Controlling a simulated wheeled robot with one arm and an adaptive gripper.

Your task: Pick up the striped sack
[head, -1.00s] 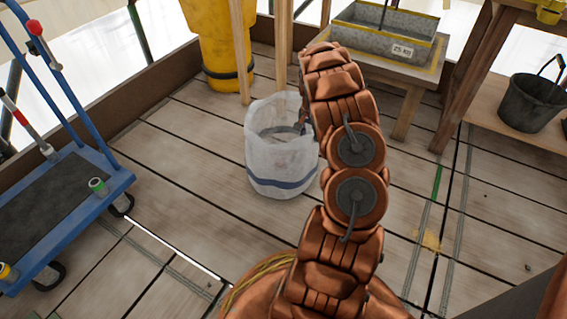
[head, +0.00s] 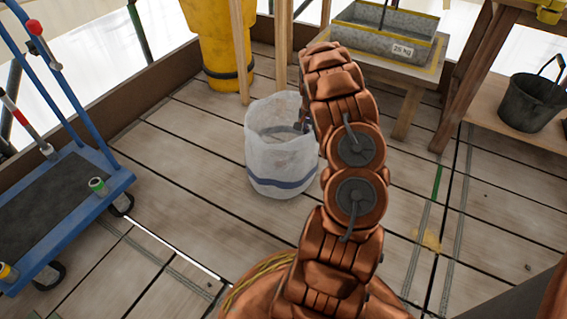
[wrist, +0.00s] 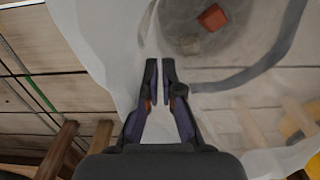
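The striped sack (head: 281,165) is a white, open-topped sack with a blue-grey band low around it. It stands upright on the plank floor, left of my arm in the head view. In the wrist view its pale wall (wrist: 95,45) and the band fill much of the picture, and a small reddish piece (wrist: 212,17) lies inside. My gripper (wrist: 161,62) is at the sack's rim, its two fingers nearly together with the thin wall between the tips. In the head view my gripper is mostly hidden behind my arm.
A blue cart (head: 75,209) stands at left. A yellow chute (head: 222,45) and wooden posts stand behind the sack. A grey trough marked 25 kg (head: 385,40) sits on a low bench behind. A black bucket (head: 532,103) is at right. Floor left of the sack is clear.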

